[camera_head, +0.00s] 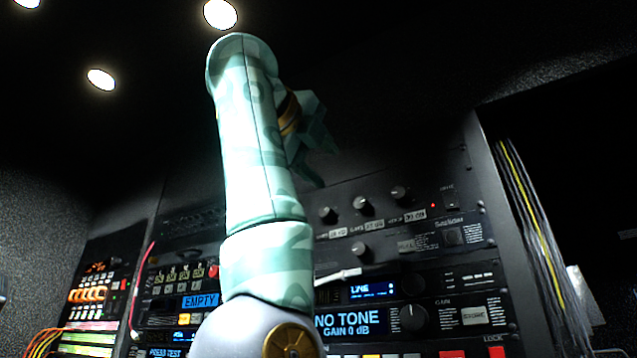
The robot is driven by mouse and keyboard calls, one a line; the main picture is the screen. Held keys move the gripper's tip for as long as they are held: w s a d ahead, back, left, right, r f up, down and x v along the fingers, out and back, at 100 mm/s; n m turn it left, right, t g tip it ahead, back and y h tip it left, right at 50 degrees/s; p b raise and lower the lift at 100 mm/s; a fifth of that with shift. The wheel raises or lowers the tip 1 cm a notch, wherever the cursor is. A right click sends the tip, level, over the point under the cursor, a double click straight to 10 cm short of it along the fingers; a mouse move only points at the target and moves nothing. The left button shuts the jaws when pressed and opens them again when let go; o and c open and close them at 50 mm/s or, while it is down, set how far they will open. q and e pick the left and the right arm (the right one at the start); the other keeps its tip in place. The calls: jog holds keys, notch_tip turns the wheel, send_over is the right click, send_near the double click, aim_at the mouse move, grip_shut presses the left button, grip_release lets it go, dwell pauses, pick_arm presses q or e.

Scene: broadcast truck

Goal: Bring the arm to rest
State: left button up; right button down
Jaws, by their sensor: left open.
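My left arm (262,180) rises through the middle of the view, pale green with a patterned surface and a white lower link with a brass-coloured joint. It is raised in front of the equipment rack. My left gripper (318,140) shows partly behind the upper end of the arm, in shadow. It is open, and I see nothing held in it. Its fingertips are dark and hard to make out. My right gripper is not in view.
The equipment rack (467,262) stands behind the arm, with knobs, buttons and a lit display (345,322) reading NO TONE. A bundle of cables (540,225) hangs along the right. Orange cables (45,343) lie at lower left. Round ceiling lights (220,14) shine above.

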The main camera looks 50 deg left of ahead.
pick_arm(q)
jog(key=shift+s+d, duration=0.15)
jog(key=shift+s, duration=0.2)
dwell(0.3)
